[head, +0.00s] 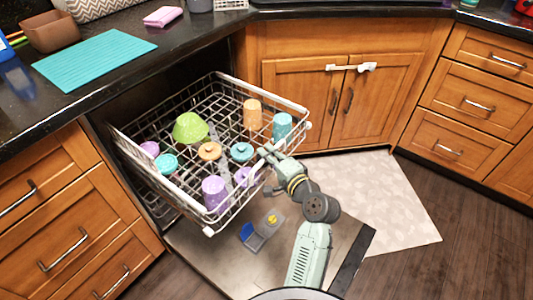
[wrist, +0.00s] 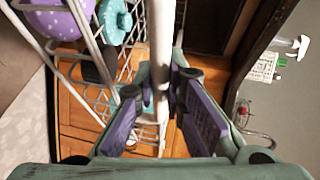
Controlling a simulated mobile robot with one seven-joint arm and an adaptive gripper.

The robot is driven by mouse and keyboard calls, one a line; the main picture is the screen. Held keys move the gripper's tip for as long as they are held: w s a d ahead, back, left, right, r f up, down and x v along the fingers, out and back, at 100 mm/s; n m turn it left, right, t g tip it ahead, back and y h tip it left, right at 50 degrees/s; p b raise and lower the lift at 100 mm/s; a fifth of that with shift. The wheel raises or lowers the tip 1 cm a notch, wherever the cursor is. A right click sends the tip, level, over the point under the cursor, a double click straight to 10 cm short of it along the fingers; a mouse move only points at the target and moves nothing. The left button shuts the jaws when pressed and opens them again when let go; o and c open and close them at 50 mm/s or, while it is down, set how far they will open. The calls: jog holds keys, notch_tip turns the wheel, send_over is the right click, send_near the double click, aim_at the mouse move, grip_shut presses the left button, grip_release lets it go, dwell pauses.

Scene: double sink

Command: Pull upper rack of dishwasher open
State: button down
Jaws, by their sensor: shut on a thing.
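The upper rack (head: 222,79) of the dishwasher is a white and grey wire basket, standing well out from under the counter above the lowered door (head: 205,262). My gripper (head: 268,156) is at the middle of its front edge, shut on the white front rail. In the wrist view, the rail (wrist: 161,40) runs between the purple finger pads of my gripper (wrist: 155,112). The exact contact at the pads is partly hidden. The rack holds a green bowl (head: 190,127), an orange cup (head: 252,113), a teal cup (head: 282,127), a purple cup (head: 214,192) and several small lidded items.
The lowered door bears an open detergent compartment (head: 262,232). Wooden drawers (head: 75,225) stand left of the rack, and sink cabinet doors (head: 345,100) with a white lock (head: 350,67) stand behind right. A pale mat (head: 375,195) lies on the otherwise clear floor at right.

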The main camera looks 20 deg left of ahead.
jog(key=c, duration=1.6)
grip_release()
jog(key=shift+c, duration=0.2)
jog(key=shift+d, duration=0.1)
jog(key=v, duration=1.2)
